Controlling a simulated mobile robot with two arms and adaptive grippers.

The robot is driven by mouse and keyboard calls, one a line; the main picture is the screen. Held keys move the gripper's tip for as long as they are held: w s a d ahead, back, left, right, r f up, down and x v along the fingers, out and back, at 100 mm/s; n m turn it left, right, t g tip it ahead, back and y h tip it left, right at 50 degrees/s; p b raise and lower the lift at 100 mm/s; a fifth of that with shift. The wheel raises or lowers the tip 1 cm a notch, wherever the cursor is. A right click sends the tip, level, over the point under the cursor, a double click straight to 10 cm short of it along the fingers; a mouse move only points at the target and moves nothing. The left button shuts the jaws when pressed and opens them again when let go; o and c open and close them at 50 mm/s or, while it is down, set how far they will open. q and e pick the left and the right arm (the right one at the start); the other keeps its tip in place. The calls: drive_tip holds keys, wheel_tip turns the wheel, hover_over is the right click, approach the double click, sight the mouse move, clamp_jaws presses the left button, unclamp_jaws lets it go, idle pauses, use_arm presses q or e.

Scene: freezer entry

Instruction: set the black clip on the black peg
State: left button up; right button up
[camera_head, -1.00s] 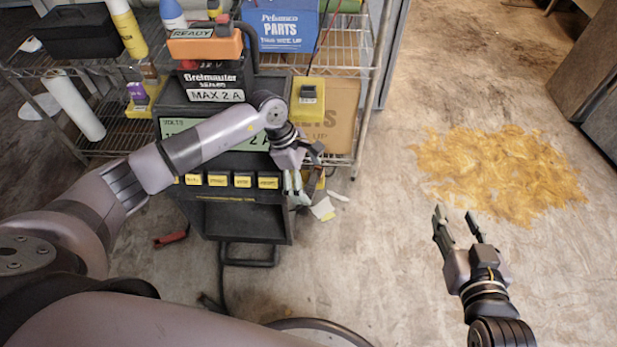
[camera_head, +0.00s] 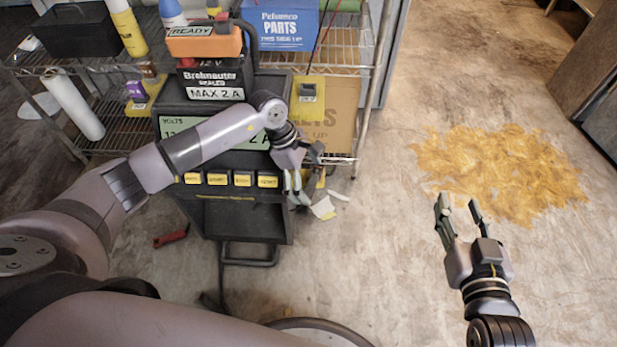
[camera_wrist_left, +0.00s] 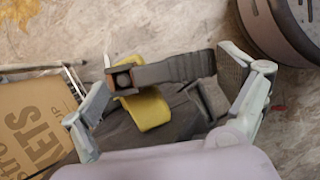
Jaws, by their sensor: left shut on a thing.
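My left gripper (camera_head: 297,188) is in front of the right side of the charger cart. In the left wrist view, a dark clip (camera_wrist_left: 172,70) with a copper-edged square end lies across between its fingers, and the gripper is shut on it. A yellow piece (camera_wrist_left: 146,108) shows just below the clip; I cannot tell whether it belongs to it. In the head view the clip is mostly hidden by the fingers. A yellow bracket with a black block (camera_head: 307,92), which looks like the black peg, is at the cart's upper right, above and apart from the left gripper. My right gripper (camera_head: 458,208) is open and empty.
A yellow bracket with a purple block (camera_head: 137,90) is at the cart's left. The charger cart (camera_head: 235,215) stands before a wire shelf with boxes and bottles. A red-handled item (camera_head: 170,237) lies on the floor. An orange-brown stain (camera_head: 500,172) marks the open floor at right.

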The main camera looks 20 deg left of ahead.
use_arm(q)
drive_tip(key=o, duration=0.9)
drive_tip(key=shift+a+r, duration=0.1)
drive_tip(key=v, duration=1.1)
drive_tip(key=shift+a+r, duration=0.1)
drive_tip(key=shift+r, duration=0.3)
